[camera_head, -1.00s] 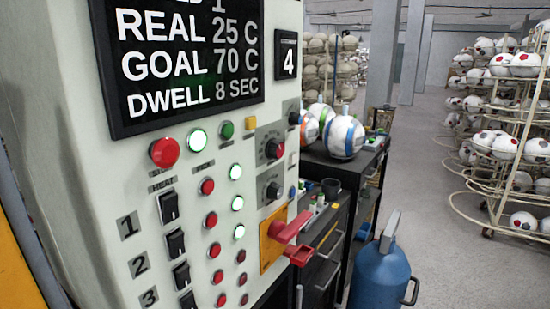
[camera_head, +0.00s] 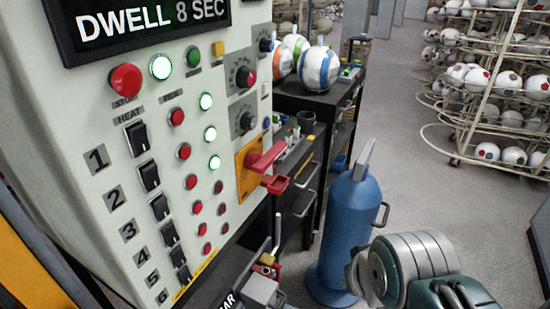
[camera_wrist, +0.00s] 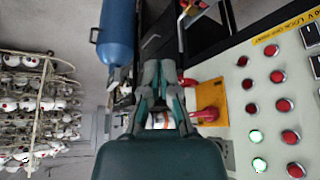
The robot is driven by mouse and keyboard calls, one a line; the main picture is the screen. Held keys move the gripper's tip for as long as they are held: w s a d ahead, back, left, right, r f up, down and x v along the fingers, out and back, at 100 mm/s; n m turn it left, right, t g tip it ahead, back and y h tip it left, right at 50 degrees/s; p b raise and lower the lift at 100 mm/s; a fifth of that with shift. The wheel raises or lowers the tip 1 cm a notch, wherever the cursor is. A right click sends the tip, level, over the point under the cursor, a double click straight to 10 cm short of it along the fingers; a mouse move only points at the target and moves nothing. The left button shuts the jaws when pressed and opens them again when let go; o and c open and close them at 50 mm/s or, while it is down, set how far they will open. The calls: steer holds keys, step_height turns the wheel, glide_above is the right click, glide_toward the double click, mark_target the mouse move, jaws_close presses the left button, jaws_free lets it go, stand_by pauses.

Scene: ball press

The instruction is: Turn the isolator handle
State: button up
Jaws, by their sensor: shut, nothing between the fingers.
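The red isolator handle (camera_head: 268,160) sits on a yellow-orange plate (camera_head: 244,178) at the right edge of the white control panel. Its red grip end sticks out to the right, toward the aisle. In the wrist view the handle (camera_wrist: 206,114) and its plate (camera_wrist: 209,92) are just right of my gripper (camera_wrist: 159,66). My gripper is shut and empty, with its fingers apart from the handle as far as I can tell.
The control panel (camera_head: 105,200) carries switches, buttons and lit lamps. A blue cylinder (camera_head: 348,225) stands right of the handle, before my arm. A black cabinet (camera_head: 300,190) with balls (camera_head: 319,68) on top stands behind. Ball racks (camera_head: 500,110) are far right; grey floor between is clear.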

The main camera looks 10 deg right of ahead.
steer(key=o, duration=0.5)
steer(key=shift+o, duration=0.8)
steer(key=shift+w+a+f+y, duration=0.15)
steer(key=shift+w+a+y, duration=0.15)
steer(key=shift+a, duration=0.05)
steer(key=w+a+m+g+y, duration=0.1)
steer(key=w+a+g+y, duration=0.2)
steer(key=w+a+y, duration=0.25)
steer(key=m+t+y, duration=0.6)
steer(key=t+y, duration=0.1)
steer(key=y, duration=0.2)
glide_toward(277, 157)
steer(key=x, duration=1.1)
steer(key=shift+w+a, duration=0.2)
steer(key=shift+a, duration=0.05)
jaws_close()
